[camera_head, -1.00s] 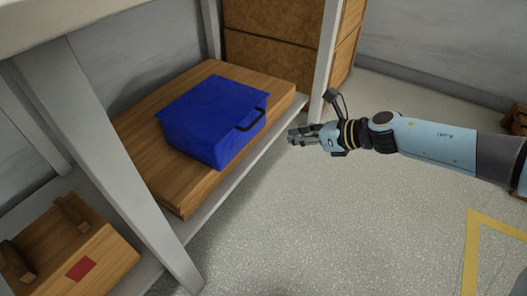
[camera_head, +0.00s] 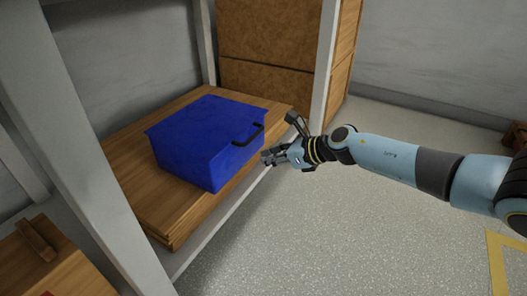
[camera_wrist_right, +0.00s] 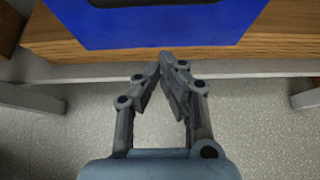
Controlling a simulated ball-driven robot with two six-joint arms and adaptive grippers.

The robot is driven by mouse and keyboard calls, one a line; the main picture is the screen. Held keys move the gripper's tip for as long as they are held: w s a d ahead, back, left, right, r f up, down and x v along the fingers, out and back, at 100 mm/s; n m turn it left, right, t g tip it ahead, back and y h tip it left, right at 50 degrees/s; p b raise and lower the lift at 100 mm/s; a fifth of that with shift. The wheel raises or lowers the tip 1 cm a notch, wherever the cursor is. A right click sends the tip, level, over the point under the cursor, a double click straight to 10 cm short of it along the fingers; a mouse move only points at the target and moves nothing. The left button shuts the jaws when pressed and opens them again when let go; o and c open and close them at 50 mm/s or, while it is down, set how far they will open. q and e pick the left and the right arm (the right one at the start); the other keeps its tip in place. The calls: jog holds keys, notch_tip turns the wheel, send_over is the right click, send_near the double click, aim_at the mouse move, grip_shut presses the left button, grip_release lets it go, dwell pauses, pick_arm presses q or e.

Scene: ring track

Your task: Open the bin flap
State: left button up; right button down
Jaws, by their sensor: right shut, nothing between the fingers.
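A blue bin (camera_head: 205,150) with a dark handle (camera_head: 248,135) on its right-facing front sits on a wooden board on the lower shelf. Its blue top looks closed. The bin's front also shows at the top of the right wrist view (camera_wrist_right: 150,22). My right gripper (camera_head: 268,157) is just right of the bin, a little below the handle and apart from it. In the wrist view its fingertips (camera_wrist_right: 167,62) are together and empty, pointing at the bin front. My left gripper is in neither view.
The wooden board (camera_head: 160,215) lies under the bin on the shelf. Grey posts (camera_head: 75,150) frame the shelf at the left and back. A wooden box (camera_head: 50,260) stands at the lower left. Brown panelled crates (camera_head: 265,60) stand behind.

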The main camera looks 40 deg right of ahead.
pick_arm(q)
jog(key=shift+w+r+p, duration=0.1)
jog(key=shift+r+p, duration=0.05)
jog(key=shift+p, duration=0.2)
pick_arm(e)
jog(key=shift+w+a+r, duration=0.1)
jog(key=shift+w+r, duration=0.2)
jog(key=shift+r, duration=0.25)
jog(key=shift+w+a+r, duration=0.15)
jog(key=shift+w+r, duration=0.1)
jog(key=shift+r, duration=0.35)
jog(key=shift+w+a+r, duration=0.1)
jog(key=shift+w+r, duration=0.2)
jog(key=shift+r, duration=0.25)
